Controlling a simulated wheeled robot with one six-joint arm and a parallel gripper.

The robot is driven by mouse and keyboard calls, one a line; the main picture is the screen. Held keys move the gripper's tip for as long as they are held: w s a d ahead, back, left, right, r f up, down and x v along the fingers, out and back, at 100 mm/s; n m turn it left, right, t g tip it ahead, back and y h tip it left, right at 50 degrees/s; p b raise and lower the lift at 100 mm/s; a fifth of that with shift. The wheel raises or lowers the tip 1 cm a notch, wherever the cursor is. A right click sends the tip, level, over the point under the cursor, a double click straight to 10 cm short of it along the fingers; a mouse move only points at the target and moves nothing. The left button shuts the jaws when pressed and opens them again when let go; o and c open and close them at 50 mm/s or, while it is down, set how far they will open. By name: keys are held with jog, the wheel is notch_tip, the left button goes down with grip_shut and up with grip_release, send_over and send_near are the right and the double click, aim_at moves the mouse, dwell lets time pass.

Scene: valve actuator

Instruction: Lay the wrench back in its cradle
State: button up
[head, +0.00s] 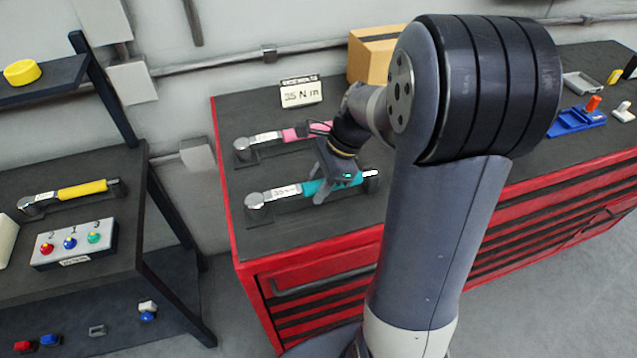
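A torque wrench with a teal handle (312,187) and a silver head (255,201) is at the front of the red cabinet's dark top. It looks level, with its head over a dark cradle block (262,219) and its handle end by another dark support (373,186). I cannot tell whether it rests fully on them. My gripper (325,190) is at the teal handle, with a grey finger in front of it. The other finger is hidden, so I cannot tell whether it grips the handle. My arm covers part of the view to the right.
A pink-handled wrench (270,138) lies just behind, below a "35 N m" sign (300,93). A cardboard box (373,56) stands at the back. A yellow-handled wrench (82,189) and a button box (73,243) are on the left bench. Bare cabinet top (310,235) lies in front.

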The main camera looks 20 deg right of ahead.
jog(key=o, duration=0.4)
jog(key=shift+o, duration=0.2)
jog(key=v, duration=1.1)
jog(key=shift+b, duration=0.35)
jog(key=shift+f, duration=0.15)
jog(key=x, duration=1)
jog(key=shift+a+f+p, duration=0.15)
jog(key=shift+p, duration=0.25)
jog(key=shift+r+p, duration=0.3)
jog(key=shift+r, duration=0.1)
